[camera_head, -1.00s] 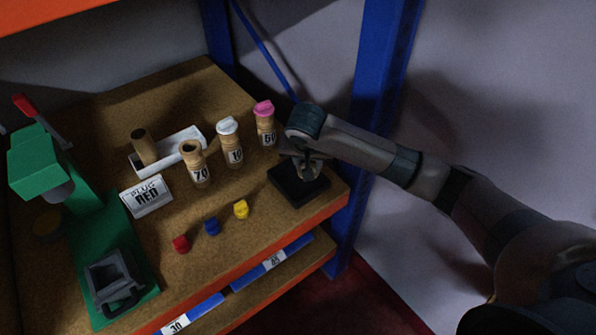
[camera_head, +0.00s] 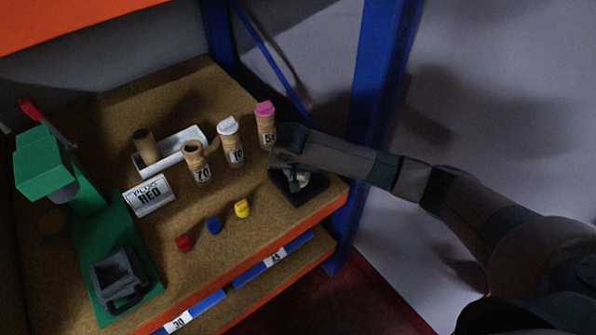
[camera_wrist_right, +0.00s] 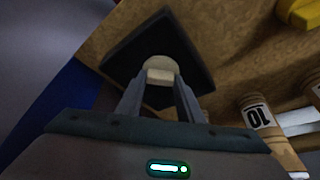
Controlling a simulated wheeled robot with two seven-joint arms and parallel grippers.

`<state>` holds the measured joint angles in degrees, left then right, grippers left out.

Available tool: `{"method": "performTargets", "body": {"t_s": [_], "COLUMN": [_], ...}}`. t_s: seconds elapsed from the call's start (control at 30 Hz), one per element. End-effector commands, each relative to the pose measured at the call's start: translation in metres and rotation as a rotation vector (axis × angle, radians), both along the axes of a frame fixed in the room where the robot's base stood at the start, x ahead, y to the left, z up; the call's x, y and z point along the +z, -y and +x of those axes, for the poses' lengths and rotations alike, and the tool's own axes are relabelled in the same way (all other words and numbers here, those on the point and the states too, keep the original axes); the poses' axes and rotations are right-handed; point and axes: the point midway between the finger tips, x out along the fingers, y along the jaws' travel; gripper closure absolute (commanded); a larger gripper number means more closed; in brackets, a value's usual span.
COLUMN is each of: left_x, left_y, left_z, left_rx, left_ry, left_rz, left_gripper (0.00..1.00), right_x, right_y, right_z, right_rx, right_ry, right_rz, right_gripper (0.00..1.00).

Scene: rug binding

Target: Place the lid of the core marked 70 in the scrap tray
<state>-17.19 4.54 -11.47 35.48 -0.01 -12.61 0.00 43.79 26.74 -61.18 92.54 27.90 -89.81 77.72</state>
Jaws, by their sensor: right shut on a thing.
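The core marked 70 (camera_head: 198,170) stands upright on the shelf with an open, dark top and no lid on it. My right gripper (camera_head: 297,178) is over the black tray (camera_head: 312,192) near the shelf's right front corner. In the right wrist view, its fingers (camera_wrist_right: 160,88) are shut on a pale cream lid (camera_wrist_right: 160,68), with the black tray (camera_wrist_right: 190,70) behind it. I cannot tell whether the lid touches the tray floor. My left gripper is not in view.
Cores marked 10 (camera_head: 231,147), white-capped, and 50 (camera_head: 265,130), pink-capped, stand left of my right gripper. Yellow (camera_head: 241,209), blue (camera_head: 213,226) and red (camera_head: 184,243) plugs lie in front. A white tray (camera_head: 186,138), a sign (camera_head: 149,196) and a green press (camera_head: 104,220) are left.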

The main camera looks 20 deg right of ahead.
Motion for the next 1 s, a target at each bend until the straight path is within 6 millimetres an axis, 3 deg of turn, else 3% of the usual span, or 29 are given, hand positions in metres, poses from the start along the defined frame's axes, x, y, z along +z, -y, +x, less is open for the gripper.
{"method": "performTargets", "body": {"t_s": [0.47,0.5,0.57,1.0], "left_x": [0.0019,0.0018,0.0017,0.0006], "left_y": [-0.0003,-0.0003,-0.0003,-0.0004], "left_z": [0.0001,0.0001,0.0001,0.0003], "left_rx": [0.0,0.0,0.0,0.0], "left_ry": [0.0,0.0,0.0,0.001], "left_rz": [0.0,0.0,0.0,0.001], "left_gripper": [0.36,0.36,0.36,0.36], "right_x": [-0.0074,-0.0072,-0.0072,-0.0031], "right_y": [-0.0003,-0.0003,-0.0002,-0.0003], "right_z": [0.0001,0.0002,0.0003,0.0], "right_rx": [0.0,0.0,0.0,0.001], "right_ry": [0.001,0.001,0.001,0.002], "right_rz": [0.0,0.0,0.0,0.001], "right_gripper": [0.9,0.59,0.48,0.48]}}
